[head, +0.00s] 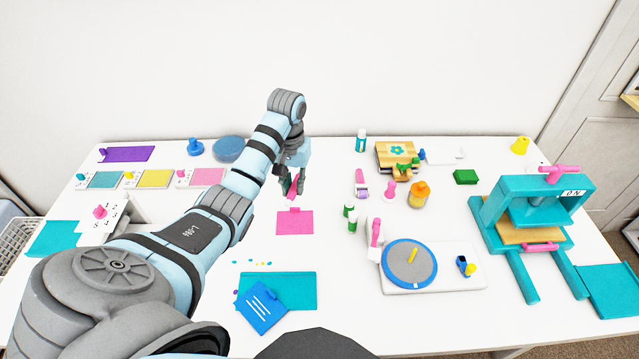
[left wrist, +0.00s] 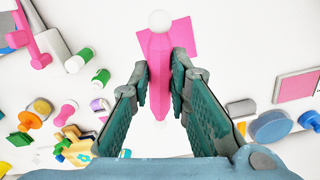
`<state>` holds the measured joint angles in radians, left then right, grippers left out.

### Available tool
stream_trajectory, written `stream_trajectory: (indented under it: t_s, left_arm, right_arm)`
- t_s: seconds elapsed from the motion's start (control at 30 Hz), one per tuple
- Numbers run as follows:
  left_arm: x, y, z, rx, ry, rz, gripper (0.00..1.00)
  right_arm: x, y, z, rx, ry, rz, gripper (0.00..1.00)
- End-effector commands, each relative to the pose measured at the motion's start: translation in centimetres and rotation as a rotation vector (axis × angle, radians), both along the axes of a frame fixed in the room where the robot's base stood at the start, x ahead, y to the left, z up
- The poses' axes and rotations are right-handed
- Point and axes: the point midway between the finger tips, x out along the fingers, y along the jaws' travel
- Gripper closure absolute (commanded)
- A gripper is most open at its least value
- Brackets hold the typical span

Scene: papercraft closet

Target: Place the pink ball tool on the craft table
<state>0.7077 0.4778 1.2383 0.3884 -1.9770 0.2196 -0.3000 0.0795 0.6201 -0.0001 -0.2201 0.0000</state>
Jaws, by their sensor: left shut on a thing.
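The pink ball tool (left wrist: 160,80) has a thick pink handle and a white ball at its tip. In the left wrist view it stands between the two fingers of my left gripper (left wrist: 163,88), which is shut on its handle. The white ball points to the top of that view, over a pink sheet (left wrist: 183,36). In the head view my left gripper (head: 290,186) is above the white craft table (head: 340,285), just behind the pink sheet (head: 294,222). I cannot tell whether the tool touches the table. My right gripper is out of view.
A teal press (head: 535,210) stands at the right. A blue round turntable (head: 409,265) and several small bottles and stamps are right of centre. A teal mat (head: 290,289) with a blue card lies in front. Coloured pads line the left. Some bare table lies right of the pink sheet.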

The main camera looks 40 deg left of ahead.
Motion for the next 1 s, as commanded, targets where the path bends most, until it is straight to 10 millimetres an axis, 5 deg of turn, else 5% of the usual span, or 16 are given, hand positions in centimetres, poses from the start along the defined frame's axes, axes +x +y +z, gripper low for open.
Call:
stream_trajectory:
  t_s: [0.1, 0.3, 0.7, 0.87, 1.0]
  left_arm:
    - [-2.6, 4.8, 0.2, 0.007, 0.001, 0.079, 1.0]
    - [-5.2, 8.9, 1.7, 0.003, -0.002, 0.172, 1.0]
    - [-5.3, 8.1, 3.2, -0.001, -0.002, 0.266, 1.0]
    - [-5.3, 8.1, -0.6, -0.001, -0.002, 0.266, 1.0]
    - [-5.4, 8.0, -5.4, -0.003, 0.004, 0.267, 1.0]
  right_arm:
    - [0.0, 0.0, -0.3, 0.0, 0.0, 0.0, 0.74]
    - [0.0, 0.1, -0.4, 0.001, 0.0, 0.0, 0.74]
    - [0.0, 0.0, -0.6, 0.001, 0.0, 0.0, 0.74]
    - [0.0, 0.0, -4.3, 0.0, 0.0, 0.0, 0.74]
    - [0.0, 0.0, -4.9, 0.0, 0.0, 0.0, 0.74]
